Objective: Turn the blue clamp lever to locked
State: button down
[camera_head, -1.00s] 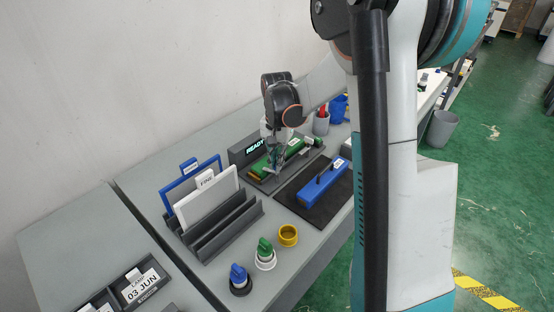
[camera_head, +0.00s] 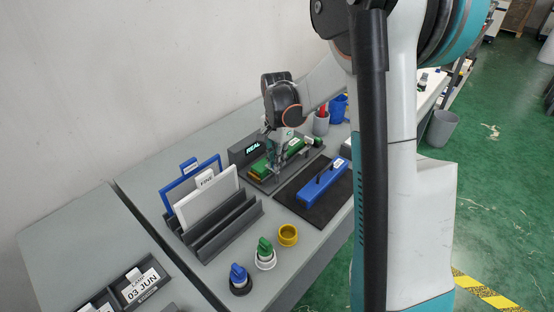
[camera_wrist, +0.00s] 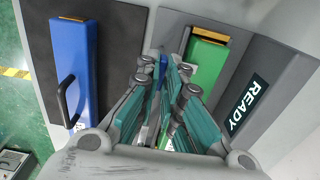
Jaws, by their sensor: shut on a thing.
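My gripper (camera_head: 277,170) is down at the fixture that holds a green block (camera_head: 258,167), just in front of the display. In the wrist view my gripper (camera_wrist: 166,72) has its fingers close together, with a narrow blue piece (camera_wrist: 163,66) between the tips. This looks like the blue clamp lever, mostly hidden by the fingers. The green block also shows in the wrist view (camera_wrist: 206,62), lying just right of the fingertips. I cannot tell the lever's angle.
The dark display (camera_wrist: 246,103) reads READY beside the fixture. A blue block with a black handle (camera_head: 322,187) lies on a dark mat near the table's front. A slotted rack (camera_head: 222,224) with panels, a green knob (camera_head: 265,250) and a blue knob (camera_head: 239,277) stand nearer me.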

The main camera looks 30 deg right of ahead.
jog(key=c, duration=1.7)
grip_release()
notch_tip(320, 180, up, 12)
jog(key=shift+r, duration=0.1)
jog(key=shift+a, duration=0.1)
